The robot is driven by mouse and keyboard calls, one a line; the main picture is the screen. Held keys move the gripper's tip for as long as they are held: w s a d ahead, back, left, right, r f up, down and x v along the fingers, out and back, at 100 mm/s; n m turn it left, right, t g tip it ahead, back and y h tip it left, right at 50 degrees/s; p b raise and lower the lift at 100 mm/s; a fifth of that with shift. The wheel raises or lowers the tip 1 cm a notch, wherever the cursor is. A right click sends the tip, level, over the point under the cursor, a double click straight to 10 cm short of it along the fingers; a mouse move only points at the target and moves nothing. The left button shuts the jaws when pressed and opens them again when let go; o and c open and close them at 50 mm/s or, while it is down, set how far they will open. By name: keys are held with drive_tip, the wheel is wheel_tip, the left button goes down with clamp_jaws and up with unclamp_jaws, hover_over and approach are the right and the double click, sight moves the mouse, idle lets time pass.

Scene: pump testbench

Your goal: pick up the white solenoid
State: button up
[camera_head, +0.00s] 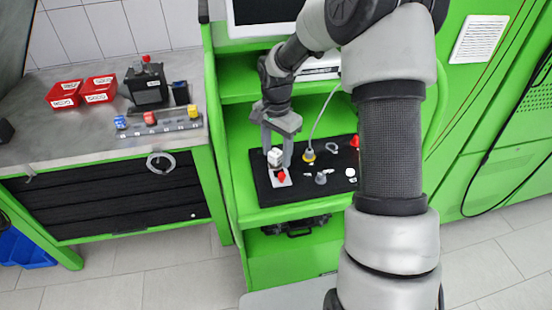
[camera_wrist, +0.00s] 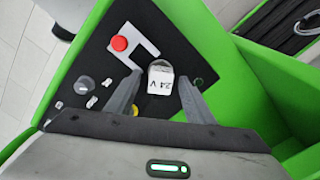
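The white solenoid (camera_wrist: 161,84), a small block marked "24 V" with a grey rounded top, is in the wrist view between the two fingers of my gripper (camera_wrist: 159,75). A gap shows on each side of it, so the fingers do not seem to touch it. In the head view the white solenoid (camera_head: 275,155) is at the left end of the black mat on the green shelf, with my gripper (camera_head: 277,159) pointing down around it. My gripper is open. Whether the solenoid rests directly on the mat is hard to tell.
A grey notched plate (camera_wrist: 146,50) with a red knob (camera_wrist: 119,43) lies beside the solenoid. Other small parts and a yellow-based cable plug (camera_head: 309,155) share the black mat (camera_head: 262,190). Green shelf walls stand close by. A workbench (camera_head: 60,140) with red bins (camera_head: 66,94) is left.

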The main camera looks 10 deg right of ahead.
sight(276, 151)
clamp_jaws()
wheel_tip(276, 151, up, 10)
drive_tip(key=shift+r, duration=0.1)
idle(0.5)
